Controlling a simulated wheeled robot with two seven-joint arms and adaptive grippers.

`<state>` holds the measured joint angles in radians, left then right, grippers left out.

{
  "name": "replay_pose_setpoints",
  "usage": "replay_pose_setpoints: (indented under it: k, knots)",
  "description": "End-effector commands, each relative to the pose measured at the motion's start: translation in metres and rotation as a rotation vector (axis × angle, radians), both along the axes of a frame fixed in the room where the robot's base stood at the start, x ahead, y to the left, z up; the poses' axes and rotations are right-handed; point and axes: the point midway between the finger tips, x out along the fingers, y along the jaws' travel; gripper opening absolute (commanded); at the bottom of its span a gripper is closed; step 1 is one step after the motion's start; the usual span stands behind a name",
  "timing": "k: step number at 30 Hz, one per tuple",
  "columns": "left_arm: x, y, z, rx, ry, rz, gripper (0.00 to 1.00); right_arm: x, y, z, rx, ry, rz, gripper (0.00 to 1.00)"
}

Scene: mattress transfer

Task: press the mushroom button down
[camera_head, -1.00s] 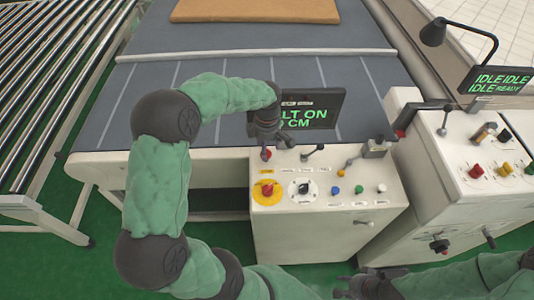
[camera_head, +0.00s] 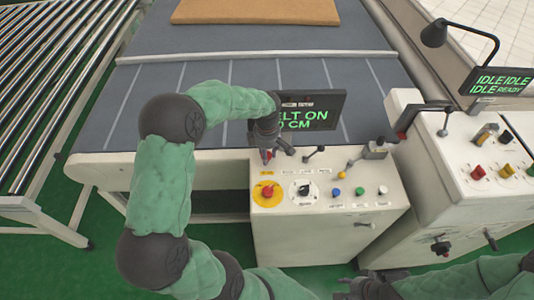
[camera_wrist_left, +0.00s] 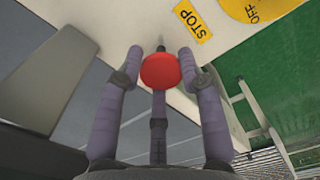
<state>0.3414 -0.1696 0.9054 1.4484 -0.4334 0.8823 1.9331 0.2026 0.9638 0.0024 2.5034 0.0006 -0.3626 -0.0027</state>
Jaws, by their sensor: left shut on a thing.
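The red round-headed mushroom button (camera_wrist_left: 161,71) stands beside a yellow STOP label (camera_wrist_left: 193,20) in the left wrist view. In the head view only a bit of its red (camera_head: 266,156) shows under my left gripper (camera_head: 267,148), at the back edge of the white control box. In the left wrist view the purple fingers of my left gripper (camera_wrist_left: 160,75) stand around the red head and are shut on it. How far the button is pressed cannot be told. My right gripper (camera_head: 350,288) is low at the bottom edge, its jaws unclear.
The control box (camera_head: 320,225) also carries a red switch on a yellow disc (camera_head: 268,194), a black dial (camera_head: 305,188), small coloured buttons and levers. A display (camera_head: 312,110) stands close behind my left gripper. A grey belt (camera_head: 200,80) lies behind, with a brown mattress (camera_head: 255,10).

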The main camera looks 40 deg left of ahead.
Motion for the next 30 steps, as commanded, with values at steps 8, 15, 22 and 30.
replay_pose_setpoints:
  k: [8,15,22,30]
  knots:
    - [0.000,-0.002,-0.013,-0.004,0.002,-0.001,0.00,0.000,0.000,-0.009,0.000,0.000,0.000,0.40]
    - [0.000,-0.003,-0.017,-0.004,0.002,-0.001,0.00,0.000,0.000,-0.011,0.000,0.000,0.000,0.40]
    - [0.000,-0.003,-0.016,-0.004,0.002,-0.001,0.61,0.000,0.000,-0.010,0.000,0.000,0.000,0.40]
    - [0.000,-0.001,-0.015,-0.003,0.001,0.000,0.61,0.000,0.000,-0.010,0.000,0.000,0.000,0.40]
